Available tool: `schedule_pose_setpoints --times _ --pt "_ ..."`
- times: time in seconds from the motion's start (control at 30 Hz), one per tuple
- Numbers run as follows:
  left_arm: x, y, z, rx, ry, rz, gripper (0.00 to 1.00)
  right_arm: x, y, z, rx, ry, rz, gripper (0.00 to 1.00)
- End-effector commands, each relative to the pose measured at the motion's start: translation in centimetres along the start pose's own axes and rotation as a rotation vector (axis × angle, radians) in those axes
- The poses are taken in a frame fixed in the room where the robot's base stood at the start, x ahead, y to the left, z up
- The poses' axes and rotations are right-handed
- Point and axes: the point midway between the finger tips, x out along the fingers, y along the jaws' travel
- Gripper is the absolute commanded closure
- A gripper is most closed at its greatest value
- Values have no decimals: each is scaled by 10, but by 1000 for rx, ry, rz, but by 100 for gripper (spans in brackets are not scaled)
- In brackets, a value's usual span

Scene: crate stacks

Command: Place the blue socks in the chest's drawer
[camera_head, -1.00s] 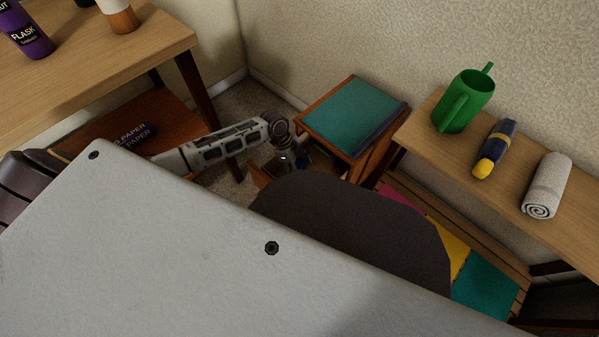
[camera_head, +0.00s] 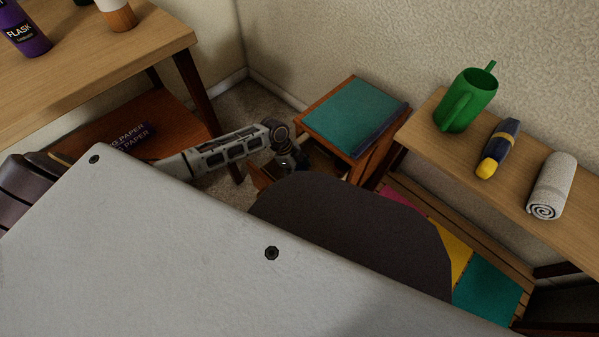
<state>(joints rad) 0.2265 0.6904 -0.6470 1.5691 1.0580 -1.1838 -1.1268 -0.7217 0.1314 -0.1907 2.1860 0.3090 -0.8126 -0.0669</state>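The chest (camera_head: 385,150) is a small wooden unit with a teal top, standing in the corner. Its drawer (camera_head: 262,176) appears pulled out on the near left side, with its inside mostly hidden. My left gripper (camera_head: 288,165) is at the drawer, beside the chest. Its fingers are small, dark and partly hidden, so I cannot tell whether they are open or shut. I cannot make out the blue socks. My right gripper is not in view.
A wooden table (camera_head: 150,45) with a purple flask (camera_head: 28,38) stands at upper left. A bench (camera_head: 420,128) at right bears a green watering can (camera_head: 466,100), a dark blue and yellow item (camera_head: 498,148) and a rolled towel (camera_head: 551,187). My own body blocks the lower view.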

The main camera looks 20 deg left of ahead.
Motion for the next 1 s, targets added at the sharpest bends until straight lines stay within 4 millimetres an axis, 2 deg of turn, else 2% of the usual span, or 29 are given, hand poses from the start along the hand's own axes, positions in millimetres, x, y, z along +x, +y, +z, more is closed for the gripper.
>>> schedule_pose_setpoints --times 0.57,1.0 --pt "-6 0 -1 -1 -1 0 12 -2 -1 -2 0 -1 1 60" --pt "-48 0 -2 0 -1 -1 12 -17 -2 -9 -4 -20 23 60"
